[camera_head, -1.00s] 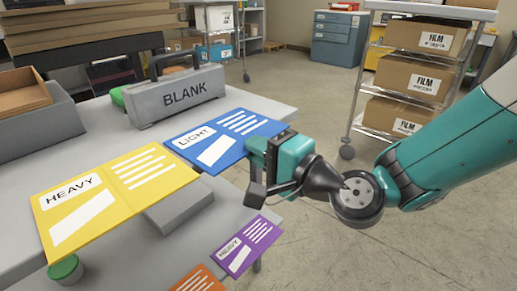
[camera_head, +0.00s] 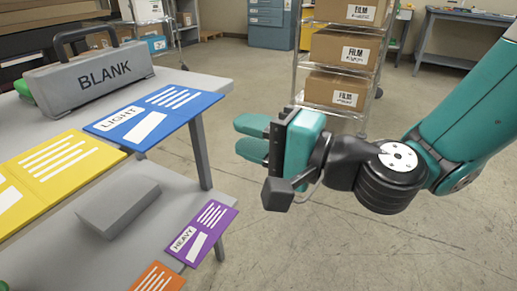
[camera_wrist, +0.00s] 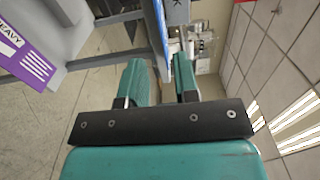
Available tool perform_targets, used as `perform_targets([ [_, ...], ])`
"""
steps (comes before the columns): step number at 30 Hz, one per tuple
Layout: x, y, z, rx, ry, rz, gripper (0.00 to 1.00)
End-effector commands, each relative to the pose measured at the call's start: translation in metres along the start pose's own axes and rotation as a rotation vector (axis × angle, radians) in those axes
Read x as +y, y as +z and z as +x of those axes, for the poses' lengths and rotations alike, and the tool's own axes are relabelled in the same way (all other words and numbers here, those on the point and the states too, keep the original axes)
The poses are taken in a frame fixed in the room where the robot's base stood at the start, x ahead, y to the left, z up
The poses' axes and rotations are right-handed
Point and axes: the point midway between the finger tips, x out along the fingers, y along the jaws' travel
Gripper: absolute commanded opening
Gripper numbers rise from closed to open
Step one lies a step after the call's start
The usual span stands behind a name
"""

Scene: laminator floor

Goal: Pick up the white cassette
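I see no clearly white cassette. A grey case labelled BLANK (camera_head: 95,78), with a dark handle on top, stands upright on the table (camera_head: 195,82) at the upper left of the head view. My gripper (camera_head: 245,138) is in mid-air to the right of the table, its teal fingers apart and pointing left. In the wrist view, my gripper (camera_wrist: 160,72) shows a gap between its fingers with nothing held. The case does not show clearly in the wrist view.
A blue LIGHT panel (camera_head: 160,112) and a yellow panel (camera_head: 70,165) lie along the table edge. Below are a grey block (camera_head: 118,210), a purple HEAVY card (camera_head: 205,230) and an orange card (camera_head: 155,278). A rack with FILM boxes (camera_head: 340,48) stands behind my gripper. Floor at right is clear.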

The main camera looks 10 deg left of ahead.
Motion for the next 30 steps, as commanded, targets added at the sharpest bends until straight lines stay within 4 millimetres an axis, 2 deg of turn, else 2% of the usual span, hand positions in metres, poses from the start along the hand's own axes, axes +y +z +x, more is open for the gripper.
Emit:
perform_targets([
  [4, 0.001, 0.0, -0.013, 0.001, -0.001, -0.001, 0.29],
  [11, -0.002, 0.002, -0.015, -0.008, 0.001, -0.01, 0.29],
  [14, -0.005, 0.013, -0.018, -0.072, 0.025, -0.089, 0.29],
  [17, -0.003, 0.034, -0.031, -0.212, 0.108, -0.267, 0.29],
  [20, 0.011, 0.049, -0.059, -0.378, 0.271, -0.49, 0.29],
  [21, 0.018, 0.051, -0.073, -0.439, 0.354, -0.57, 0.29],
  [24, 0.035, 0.047, -0.116, -0.56, 0.579, -0.714, 0.29],
  [27, 0.044, 0.038, -0.16, -0.636, 0.787, -0.78, 0.29],
  [30, 0.046, 0.031, -0.195, -0.677, 0.942, -0.79, 0.29],
])
